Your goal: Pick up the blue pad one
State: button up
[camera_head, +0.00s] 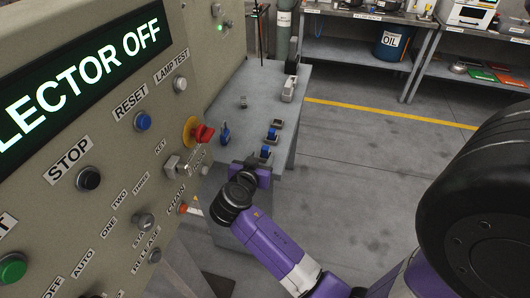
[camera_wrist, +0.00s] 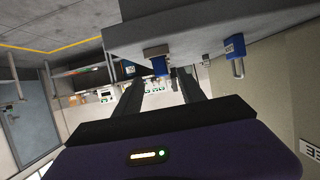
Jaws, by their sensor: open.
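Several small blue pieces sit on the grey table in the head view. One blue piece with a grey end (camera_head: 266,152) is nearest my gripper, and a similar blue piece (camera_head: 272,134) lies just behind it. A blue padlock-like piece (camera_head: 225,134) stands to the left. I cannot tell which is pad one. My purple-and-black gripper (camera_head: 252,167) is at the table's near edge, just short of the nearest piece. In the wrist view my gripper (camera_wrist: 160,77) is open and empty. A blue piece (camera_wrist: 159,66) shows beyond, between its fingers, and a blue padlock (camera_wrist: 235,46) is off to the right.
The grey table (camera_head: 250,100) carries a pale device (camera_head: 289,88) at its back right. A control panel (camera_head: 110,140) with a red knob (camera_head: 203,133) stands close on the left. Open floor lies to the right, with shelves and an oil drum (camera_head: 391,42) behind.

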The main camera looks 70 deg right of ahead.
aim_at(265, 152)
jog(key=shift+p+x, duration=0.7)
jog(key=shift+x, duration=1.7)
grip_shut()
